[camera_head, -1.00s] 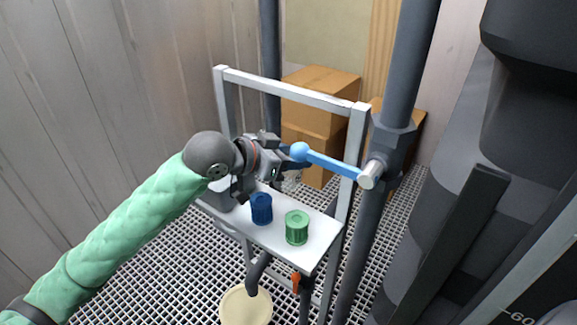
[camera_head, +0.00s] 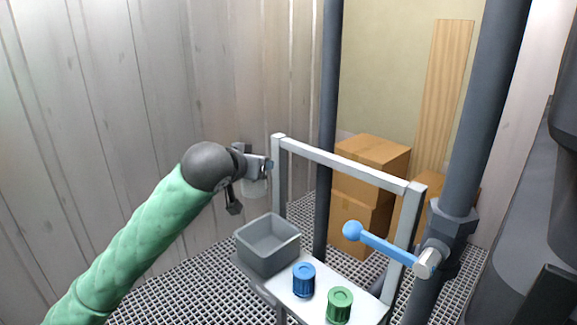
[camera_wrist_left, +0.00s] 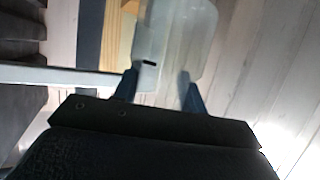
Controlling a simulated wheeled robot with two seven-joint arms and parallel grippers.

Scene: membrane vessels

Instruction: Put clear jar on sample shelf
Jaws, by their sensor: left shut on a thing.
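The clear jar (camera_head: 254,187) hangs in my left gripper (camera_head: 262,166), above and behind the grey bin. It is see-through and hard to make out against the wall. In the left wrist view the clear jar (camera_wrist_left: 175,40) sits between the two blue fingertips (camera_wrist_left: 158,88), which are shut on it. A white shelf (camera_head: 282,291), perhaps the sample shelf, carries a blue jar (camera_head: 304,280) and a green jar (camera_head: 340,305), both upright. My right gripper is not in view.
An open, empty-looking grey bin (camera_head: 268,245) stands at the shelf's left end. A white frame (camera_head: 345,163) rises behind the shelf. A blue lever (camera_head: 385,245) sticks out from a dark pipe (camera_head: 478,120) at right. Cardboard boxes (camera_head: 372,160) stand behind.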

